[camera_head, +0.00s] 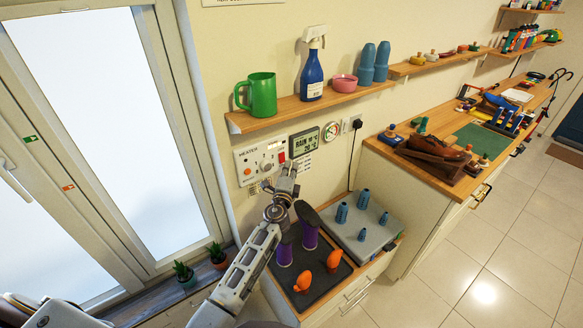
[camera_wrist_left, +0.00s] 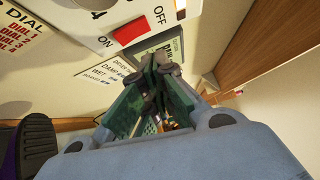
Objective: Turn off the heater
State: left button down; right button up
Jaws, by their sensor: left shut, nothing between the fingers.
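The heater panel (camera_head: 259,161) is a white plate on the wall below the shelf, with a dial and a red rocker switch (camera_head: 281,157) at its right end. In the left wrist view the red switch (camera_wrist_left: 134,28) lies between the labels ON and OFF. My left gripper (camera_head: 288,168) is shut and empty just below the switch. In the left wrist view its closed fingertips (camera_wrist_left: 163,66) are below and right of the switch; I cannot tell whether they touch the wall. My right gripper is not in view.
A weather display (camera_head: 305,142) and a round gauge (camera_head: 331,131) hang right of the panel. The shelf (camera_head: 300,107) above holds a green mug (camera_head: 259,95) and a blue spray bottle (camera_head: 313,70).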

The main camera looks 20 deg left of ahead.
pick_arm(q)
jog(key=s+d+r, duration=0.1)
jog(key=s, duration=0.7)
jog(key=shift+s+d, duration=0.15)
jog(key=shift+s, duration=0.25)
dwell(0.6)
